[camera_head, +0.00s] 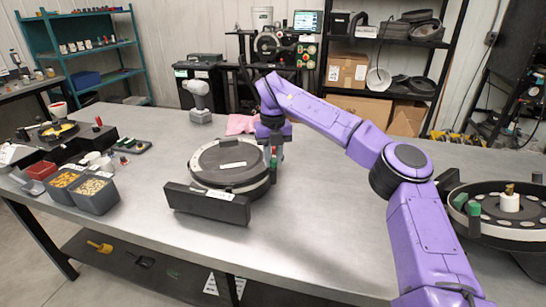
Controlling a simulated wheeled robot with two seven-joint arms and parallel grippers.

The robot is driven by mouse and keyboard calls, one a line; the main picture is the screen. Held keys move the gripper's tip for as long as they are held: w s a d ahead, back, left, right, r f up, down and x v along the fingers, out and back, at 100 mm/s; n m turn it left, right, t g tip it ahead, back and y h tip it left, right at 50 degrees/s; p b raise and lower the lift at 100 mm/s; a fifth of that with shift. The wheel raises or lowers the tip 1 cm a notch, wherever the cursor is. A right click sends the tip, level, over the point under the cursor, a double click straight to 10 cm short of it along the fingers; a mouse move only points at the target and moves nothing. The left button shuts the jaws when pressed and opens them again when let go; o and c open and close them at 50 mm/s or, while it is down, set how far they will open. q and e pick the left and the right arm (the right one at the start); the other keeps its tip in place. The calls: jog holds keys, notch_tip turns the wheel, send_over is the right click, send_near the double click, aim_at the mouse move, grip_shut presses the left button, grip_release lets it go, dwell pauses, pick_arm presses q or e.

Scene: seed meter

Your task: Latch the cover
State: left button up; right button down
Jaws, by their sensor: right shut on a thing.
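The seed meter, with its round dark grey cover (222,158), stands at the middle of the bench. The cover looks closed and lies flat, with a pale label on top. A long dark block (195,204) with a white label stands at its front. A small latch (274,164) with green and red parts stands at the cover's right edge. My right gripper (275,147) points down at that edge and is shut on the latch. The fingertips are small here, and whether the latch is engaged cannot be told. My left gripper is not in view.
Dark bins with seeds (95,192) and small parts crowd the bench's left end. An open round seed unit (489,213) stands at right. Bare bench lies right of the meter.

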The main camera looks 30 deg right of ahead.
jog(key=n+p, duration=0.3)
jog(key=shift+r+n, duration=0.25)
jog(key=shift+n, duration=0.05)
jog(key=n+p, duration=0.4)
jog(key=n, duration=0.1)
jog(key=n+p, duration=0.3)
jog(key=n, duration=0.1)
jog(key=shift+n+p, duration=0.4)
jog(key=n+p, duration=0.2)
jog(key=n, duration=0.2)
jog(key=shift+f+p, duration=0.15)
jog(key=shift+p, duration=0.15)
jog(key=shift+f+n, duration=0.1)
jog(key=shift+n, duration=0.3)
jog(key=c, duration=0.9)
grip_release()
jog(key=shift+c, duration=0.2)
